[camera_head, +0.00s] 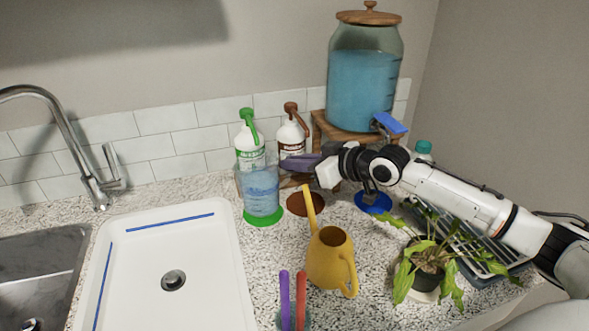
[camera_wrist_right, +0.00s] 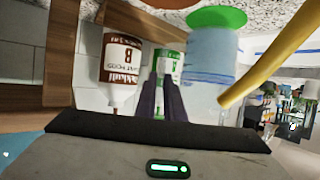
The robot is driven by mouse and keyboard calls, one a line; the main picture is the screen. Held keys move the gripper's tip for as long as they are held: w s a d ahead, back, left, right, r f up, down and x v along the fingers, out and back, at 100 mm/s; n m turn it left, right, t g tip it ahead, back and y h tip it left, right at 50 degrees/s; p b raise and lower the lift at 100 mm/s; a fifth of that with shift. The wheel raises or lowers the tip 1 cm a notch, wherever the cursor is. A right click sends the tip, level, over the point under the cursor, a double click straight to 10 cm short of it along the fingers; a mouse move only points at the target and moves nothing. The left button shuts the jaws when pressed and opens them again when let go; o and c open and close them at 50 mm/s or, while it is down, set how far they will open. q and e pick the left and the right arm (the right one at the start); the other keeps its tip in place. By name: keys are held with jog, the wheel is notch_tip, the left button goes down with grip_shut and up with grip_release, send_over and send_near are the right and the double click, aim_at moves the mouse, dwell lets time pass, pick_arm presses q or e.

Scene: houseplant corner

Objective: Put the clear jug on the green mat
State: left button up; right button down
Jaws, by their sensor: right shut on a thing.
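The clear jug (camera_head: 261,190), holding blue water, is upright over the green mat (camera_head: 263,222). Its base overlaps the mat and looks to be on it or just above it; I cannot tell whether they touch. In the right wrist view the picture is upside down, with the jug (camera_wrist_right: 208,62) beside the fingers and the green mat (camera_wrist_right: 216,16) at its base. My right gripper (camera_head: 303,163) reaches in from the right and is shut at the jug's right side. The grip point on the jug is hard to see. My left gripper is not in view.
Green-label (camera_head: 249,150) and brown-label (camera_head: 291,140) bottles stand close behind. A yellow watering can (camera_head: 331,262) is in front, its spout near the jug. A brown mat (camera_head: 306,203), blue mat (camera_head: 373,204), potted plant (camera_head: 428,280) and large dispenser (camera_head: 362,85) are right; a white tray (camera_head: 215,290) is left.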

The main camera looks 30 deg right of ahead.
jog(key=shift+f, duration=0.85)
jog(key=shift+f, duration=0.2)
jog(key=c, duration=1.8)
grip_release()
jog(key=shift+f, duration=0.1)
jog(key=shift+c, duration=0.2)
